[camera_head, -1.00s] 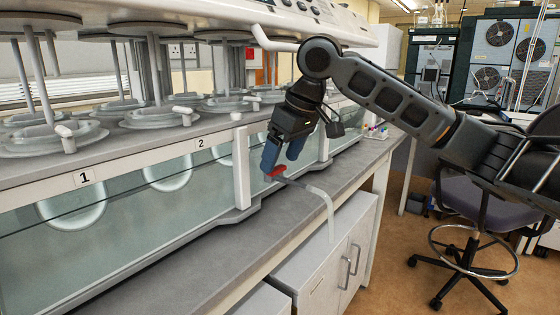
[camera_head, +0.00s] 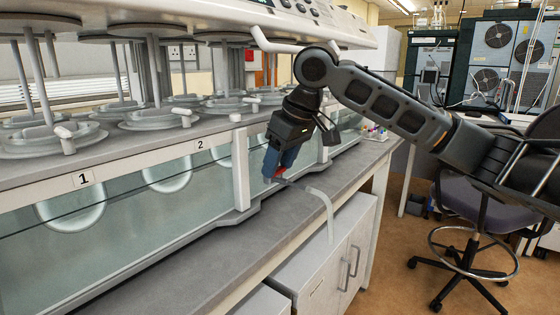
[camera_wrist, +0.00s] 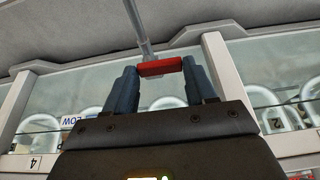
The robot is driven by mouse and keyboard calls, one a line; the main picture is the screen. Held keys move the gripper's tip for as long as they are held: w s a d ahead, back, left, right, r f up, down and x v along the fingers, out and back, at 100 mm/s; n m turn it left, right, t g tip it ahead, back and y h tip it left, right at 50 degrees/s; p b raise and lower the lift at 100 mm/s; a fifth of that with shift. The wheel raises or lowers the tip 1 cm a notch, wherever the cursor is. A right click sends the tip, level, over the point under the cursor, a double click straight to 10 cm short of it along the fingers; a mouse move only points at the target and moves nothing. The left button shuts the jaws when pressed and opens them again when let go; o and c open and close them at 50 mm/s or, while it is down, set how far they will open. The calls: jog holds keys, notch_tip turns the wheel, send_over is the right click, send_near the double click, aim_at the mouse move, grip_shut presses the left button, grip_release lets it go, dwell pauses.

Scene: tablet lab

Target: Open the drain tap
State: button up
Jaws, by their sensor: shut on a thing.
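The drain tap has a red handle (camera_head: 280,172) on a grey metal spout and sits low at the front of the water bath. A pale hose (camera_head: 325,208) bends down from it over the bench edge. My gripper (camera_head: 277,168) reaches down to the tap with blue fingers. In the wrist view the red handle (camera_wrist: 160,67) lies crosswise between the two fingertips of my gripper (camera_wrist: 159,72), which touch its ends. The grey pipe (camera_wrist: 138,27) runs up from behind the handle. The tap body is partly hidden by my fingers in the head view.
The glass-fronted bath (camera_head: 110,215) stands directly behind the tap, with white uprights (camera_head: 241,168) close to my gripper. The grey bench top (camera_head: 215,262) in front is clear. A cupboard (camera_head: 318,278) is below, and a chair (camera_head: 475,205) stands to the right.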

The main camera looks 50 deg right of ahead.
jog(key=shift+r, duration=0.1)
jog(key=n+p, duration=0.1)
jog(key=n+y+p, duration=0.1)
jog(key=n, duration=0.1)
jog(key=n+p, duration=0.1)
jog(key=shift+s+d+n+y+p, duration=0.2)
jog(key=shift+d+n+y+p, duration=0.1)
jog(key=shift+y, duration=0.1)
jog(key=n, duration=0.2)
jog(key=n+g+y+p, duration=0.1)
jog(key=n+p, duration=0.1)
jog(key=n, duration=0.1)
jog(key=shift+s+d+n+g+y, duration=0.1)
jog(key=shift+d+n+g+y, duration=0.2)
jog(key=shift+d, duration=0.1)
jog(key=o, duration=1)
jog(key=shift+v, duration=3.8)
